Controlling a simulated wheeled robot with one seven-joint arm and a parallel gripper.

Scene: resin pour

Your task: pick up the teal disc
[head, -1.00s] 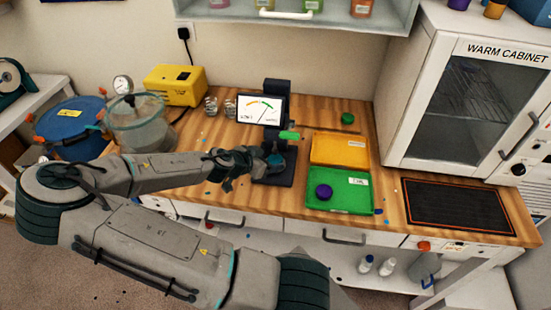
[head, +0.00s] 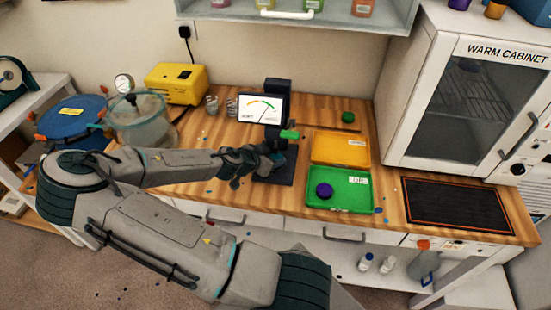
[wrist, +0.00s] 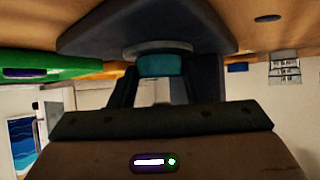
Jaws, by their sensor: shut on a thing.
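The teal disc (wrist: 160,65) is between my two fingers in the wrist view. It is close against the pale round seat (wrist: 158,48) of the tester; I cannot tell whether they touch. My gripper (wrist: 152,88) is shut on the disc. In the head view my gripper (head: 274,156) is low in front of the tester's display (head: 262,107), over its dark base (head: 272,180). The disc cannot be made out there, as the gripper hides it.
Right of the tester are an orange tray (head: 340,148) and a green tray (head: 350,200) holding a purple disc (head: 324,190). A green disc (head: 348,117) lies behind them. A dark mat (head: 456,204) lies before the warm cabinet (head: 460,90). Glass jars (head: 231,106) stand left.

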